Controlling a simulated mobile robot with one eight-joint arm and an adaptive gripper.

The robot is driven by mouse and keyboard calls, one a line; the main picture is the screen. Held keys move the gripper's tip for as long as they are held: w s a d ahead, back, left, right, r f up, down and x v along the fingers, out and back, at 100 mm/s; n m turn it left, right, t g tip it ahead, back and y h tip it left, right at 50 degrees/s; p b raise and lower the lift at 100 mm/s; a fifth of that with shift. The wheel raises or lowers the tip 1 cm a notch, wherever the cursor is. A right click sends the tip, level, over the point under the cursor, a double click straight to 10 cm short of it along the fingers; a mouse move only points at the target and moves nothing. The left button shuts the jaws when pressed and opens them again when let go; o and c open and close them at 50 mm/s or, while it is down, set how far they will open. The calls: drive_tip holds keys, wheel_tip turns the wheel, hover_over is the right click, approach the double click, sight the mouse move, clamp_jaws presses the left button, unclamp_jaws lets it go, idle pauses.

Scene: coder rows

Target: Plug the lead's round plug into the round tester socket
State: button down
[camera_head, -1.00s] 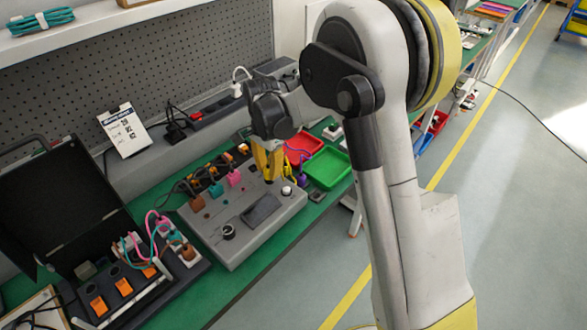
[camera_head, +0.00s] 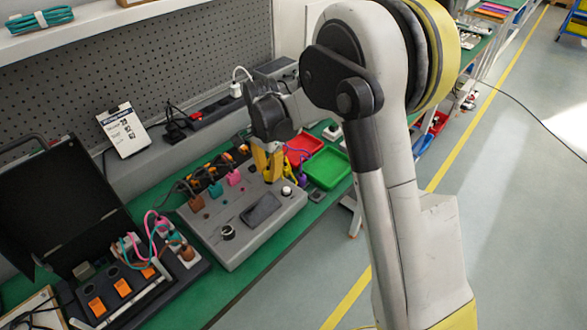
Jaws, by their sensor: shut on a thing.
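The grey tester box (camera_head: 238,250) stands on the green bench, with a dark screen, a black knob and a row of sockets along its back edge. Brown, teal and pink plugs sit along that row. My gripper (camera_head: 270,179) has yellow fingers pointing down at the box's back right part. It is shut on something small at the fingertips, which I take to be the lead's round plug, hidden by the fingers. The round socket under the fingers is hidden too. I cannot tell whether plug and socket touch. A white round knob (camera_head: 287,191) is just right of the fingertips.
Red (camera_head: 304,149) and green (camera_head: 328,169) trays lie right of the fingers, with yellow and purple leads beside them. An open black case (camera_head: 60,205) with coloured leads is at left. A power strip (camera_head: 213,112) runs behind. My arm covers the middle right.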

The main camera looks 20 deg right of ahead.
drive_tip(key=shift+f, duration=0.3)
idle(0.4)
drive_tip(key=c, duration=1.2)
unclamp_jaws()
drive_tip(key=shift+r, duration=0.1)
wheel_tip(320, 180, up, 12)
drive_tip(key=s+d+r+n+t, duration=0.2)
drive_tip(key=s+r+n, duration=0.15)
drive_tip(key=s, duration=0.35)
drive_tip(key=s+d+r+n+t, duration=0.2)
drive_tip(key=s+r+n, duration=0.15)
drive_tip(key=s, duration=0.35)
drive_tip(key=s+d+f+n+t, duration=0.1)
drive_tip(key=s, duration=0.2)
drive_tip(key=s+n+t, duration=0.1)
drive_tip(key=s+n, duration=0.1)
drive_tip(key=s, duration=0.2)
drive_tip(key=s+d+f+n+t, duration=0.1)
drive_tip(key=s+n, duration=0.1)
drive_tip(key=s, duration=0.1)
drive_tip(key=shift+s+d+f, duration=0.3)
drive_tip(key=shift+s+f, duration=0.05)
